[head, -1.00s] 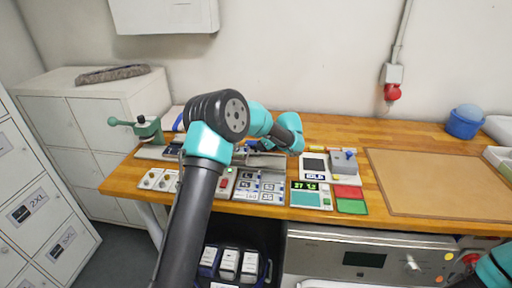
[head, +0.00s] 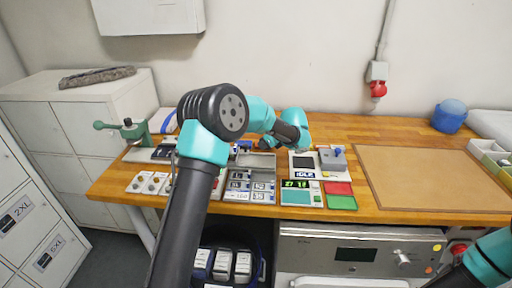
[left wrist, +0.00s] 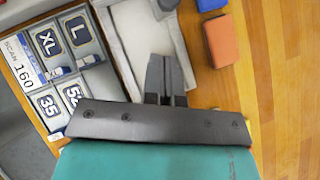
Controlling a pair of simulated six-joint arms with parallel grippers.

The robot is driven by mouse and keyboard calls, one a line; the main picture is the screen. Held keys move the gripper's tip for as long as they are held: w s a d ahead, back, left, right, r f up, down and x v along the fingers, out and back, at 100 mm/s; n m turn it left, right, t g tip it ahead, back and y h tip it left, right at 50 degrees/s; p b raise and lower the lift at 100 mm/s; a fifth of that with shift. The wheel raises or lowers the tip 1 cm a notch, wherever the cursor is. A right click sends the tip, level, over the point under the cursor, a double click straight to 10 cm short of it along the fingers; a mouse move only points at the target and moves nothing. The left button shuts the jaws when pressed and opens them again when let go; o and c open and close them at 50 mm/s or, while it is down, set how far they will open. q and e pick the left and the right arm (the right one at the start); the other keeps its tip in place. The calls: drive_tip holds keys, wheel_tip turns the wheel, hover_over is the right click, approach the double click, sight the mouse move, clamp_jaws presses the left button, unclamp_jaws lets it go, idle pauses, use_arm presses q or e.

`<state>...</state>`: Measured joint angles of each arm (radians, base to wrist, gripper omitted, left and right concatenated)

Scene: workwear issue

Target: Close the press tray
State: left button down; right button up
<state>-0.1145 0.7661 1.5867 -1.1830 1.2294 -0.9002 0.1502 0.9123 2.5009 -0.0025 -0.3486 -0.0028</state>
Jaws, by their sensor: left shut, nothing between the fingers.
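A grey, open-topped tray (head: 262,160) lies behind the size-label panel (head: 250,188) on the bench; I take it for the press tray, though my left arm hides part of it. In the left wrist view its pale interior (left wrist: 125,40) and rim show to the right of the labels. My left gripper's fingers (left wrist: 166,78) are together and empty, over or beside the tray's right end; I cannot tell whether they touch it. In the head view the fingertips are hard to make out.
An orange block (left wrist: 220,40) lies right of the fingers, with a blue one beyond. A green lever press (head: 135,130) stands at the bench's left end. A display unit (head: 300,185) and red and green pads sit right of the labels. The brown mat (head: 430,178) is clear.

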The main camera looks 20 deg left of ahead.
use_arm(q)
drive_tip(key=v, duration=0.6)
drive_tip(key=shift+d+r, duration=0.25)
drive_tip(key=shift+r, duration=0.05)
